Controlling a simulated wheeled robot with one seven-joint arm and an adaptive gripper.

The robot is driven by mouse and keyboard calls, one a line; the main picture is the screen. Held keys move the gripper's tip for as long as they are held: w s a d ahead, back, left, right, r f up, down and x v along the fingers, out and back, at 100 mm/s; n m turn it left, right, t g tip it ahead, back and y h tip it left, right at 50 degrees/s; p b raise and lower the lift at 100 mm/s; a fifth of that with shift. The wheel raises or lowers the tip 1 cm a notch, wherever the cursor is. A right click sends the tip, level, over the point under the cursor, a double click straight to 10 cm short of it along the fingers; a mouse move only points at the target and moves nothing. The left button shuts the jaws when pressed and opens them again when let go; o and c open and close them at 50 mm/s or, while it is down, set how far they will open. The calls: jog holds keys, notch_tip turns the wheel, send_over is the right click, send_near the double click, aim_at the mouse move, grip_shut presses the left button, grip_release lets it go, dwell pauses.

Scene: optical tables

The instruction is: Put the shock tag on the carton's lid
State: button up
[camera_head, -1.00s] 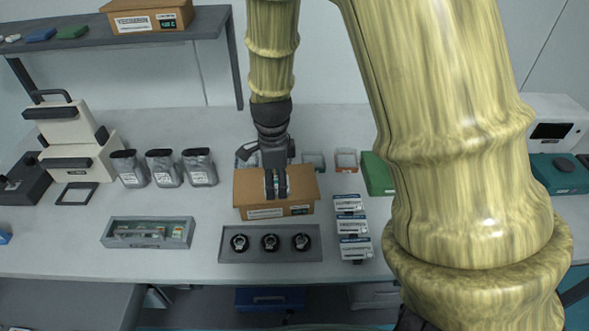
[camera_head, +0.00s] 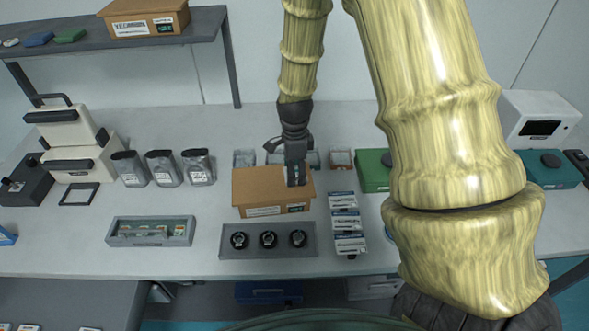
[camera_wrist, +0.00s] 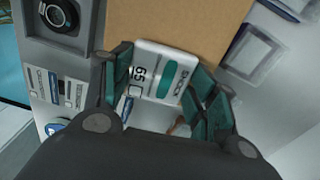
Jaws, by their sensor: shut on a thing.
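My gripper (camera_head: 295,182) is over the right end of the closed brown carton (camera_head: 258,190), pointing down. The tag overlaps the plain brown lid (camera_wrist: 185,20), near one edge of the carton. I cannot tell whether the tag touches the lid. In the head view the tag is hidden or too small to make out.
A tray of three round black-and-white devices (camera_head: 268,253) lies in front of the carton. White labelled packs (camera_head: 345,222) stand close on its right. Small clear trays (camera_head: 341,158) sit behind. Silver pouches (camera_head: 165,168) stand to the left.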

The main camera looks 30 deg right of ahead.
jog(key=shift+f, duration=0.4)
jog(key=shift+f, duration=0.15)
jog(key=o, duration=1)
notch_tip(320, 180, up, 12)
jog(key=b, duration=0.3)
jog(key=shift+b, duration=0.3)
